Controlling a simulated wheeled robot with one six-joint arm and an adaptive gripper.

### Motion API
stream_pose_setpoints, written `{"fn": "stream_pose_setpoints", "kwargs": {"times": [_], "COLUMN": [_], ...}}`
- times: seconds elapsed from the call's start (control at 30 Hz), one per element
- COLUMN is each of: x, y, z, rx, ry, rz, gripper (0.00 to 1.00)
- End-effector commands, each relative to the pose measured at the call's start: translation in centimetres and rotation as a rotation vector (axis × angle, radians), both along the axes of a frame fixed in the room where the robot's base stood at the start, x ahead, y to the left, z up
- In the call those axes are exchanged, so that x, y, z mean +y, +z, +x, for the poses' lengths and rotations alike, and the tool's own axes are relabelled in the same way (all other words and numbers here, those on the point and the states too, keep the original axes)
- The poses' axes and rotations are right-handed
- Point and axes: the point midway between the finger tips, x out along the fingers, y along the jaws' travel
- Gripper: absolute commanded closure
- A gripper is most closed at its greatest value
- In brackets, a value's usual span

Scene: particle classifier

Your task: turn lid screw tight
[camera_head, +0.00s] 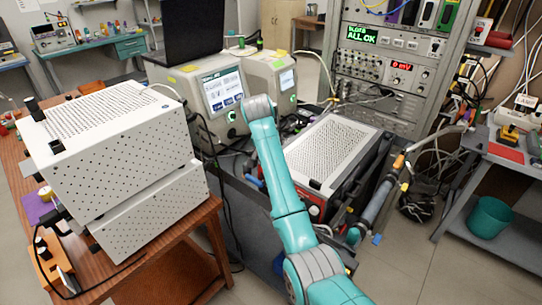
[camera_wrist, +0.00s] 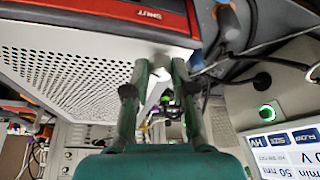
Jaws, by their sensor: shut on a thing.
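A grey-white box with a perforated lid (camera_head: 330,150) stands beside my arm in the head view. In the wrist view its perforated face (camera_wrist: 80,75) fills the upper left, beside a red strip (camera_wrist: 110,14) with the word "SHUT". My gripper (camera_wrist: 160,66) reaches up the middle of the wrist view, one finger on each side of a small pale piece (camera_wrist: 159,73) by the box's edge. It is shut on this piece, which looks like the lid screw; its shape is mostly hidden. How tight it is cannot be told. In the head view my gripper is hidden behind my arm.
White perforated cabinets (camera_head: 120,130) stand on a wooden table at left. An instrument with a screen (camera_head: 222,92) is behind my arm. A rack (camera_head: 395,60) stands at the back. Hoses and cables run right of the box. Open floor (camera_head: 430,265) lies front right.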

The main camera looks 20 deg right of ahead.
Motion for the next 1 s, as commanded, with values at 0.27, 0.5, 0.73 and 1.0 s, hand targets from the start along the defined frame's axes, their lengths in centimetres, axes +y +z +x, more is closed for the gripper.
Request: {"fn": "stream_pose_setpoints", "kwargs": {"times": [0.27, 0.5, 0.73, 1.0], "x": [0.22, 0.31, 0.31, 0.34], "y": [0.04, 0.00, 0.05, 0.02], "z": [0.17, 0.30, 0.43, 0.56], "rx": [0.002, 0.003, 0.002, 0.001], "ry": [-0.262, -0.488, -0.683, -0.844], "rz": [-0.001, -0.001, -0.001, 0.000], "gripper": [1.00, 1.00, 1.00, 1.00]}}
